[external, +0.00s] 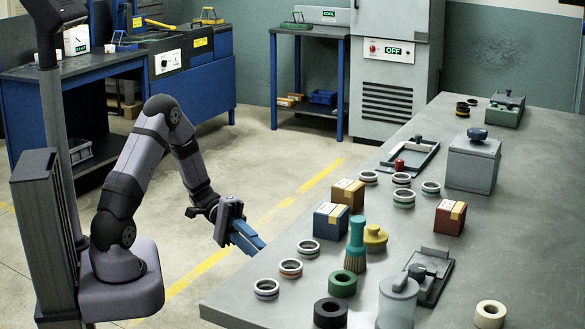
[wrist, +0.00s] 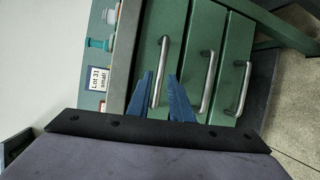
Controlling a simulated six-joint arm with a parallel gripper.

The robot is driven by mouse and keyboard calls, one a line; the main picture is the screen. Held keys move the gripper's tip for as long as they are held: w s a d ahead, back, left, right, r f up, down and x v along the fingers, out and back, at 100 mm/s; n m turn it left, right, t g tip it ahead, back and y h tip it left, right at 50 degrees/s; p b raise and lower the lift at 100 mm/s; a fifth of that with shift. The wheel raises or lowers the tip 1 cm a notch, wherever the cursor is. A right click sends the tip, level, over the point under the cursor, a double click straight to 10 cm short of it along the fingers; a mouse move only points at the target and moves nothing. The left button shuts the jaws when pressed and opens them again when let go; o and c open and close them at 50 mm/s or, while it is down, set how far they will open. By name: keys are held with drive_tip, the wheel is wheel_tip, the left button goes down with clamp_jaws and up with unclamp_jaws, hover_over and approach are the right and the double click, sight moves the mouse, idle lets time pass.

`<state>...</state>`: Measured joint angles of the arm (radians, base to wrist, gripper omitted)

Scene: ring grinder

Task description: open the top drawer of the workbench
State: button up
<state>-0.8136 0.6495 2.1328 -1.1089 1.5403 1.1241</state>
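The workbench (external: 460,150) has a grey top that fills the right of the external view; its drawer fronts are hidden there. In the wrist view, green drawer fronts lie side by side, turned sideways. The top drawer (wrist: 177,40) is the leftmost, next to the benchtop edge, and looks flush with the others. Its metal bar handle (wrist: 160,68) appears between my two blue fingertips. My gripper (wrist: 160,76) is open, with a gap between the fingers; I cannot tell how deep they reach around the bar. In the external view my gripper (external: 258,243) is low beside the bench edge.
Two more drawer handles (wrist: 208,82) and (wrist: 243,90) lie to the right in the wrist view. Rings, boxes, a brush (external: 356,245) and a jar (external: 397,303) stand on the benchtop. The floor (external: 200,240) around my arm is clear.

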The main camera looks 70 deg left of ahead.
drive_tip(key=shift+m, duration=0.3)
drive_tip(key=shift+d, duration=0.1)
drive_tip(key=shift+p+x, duration=0.3)
drive_tip(key=shift+x, duration=3.35)
drive_tip(key=shift+f, duration=0.1)
clamp_jaws()
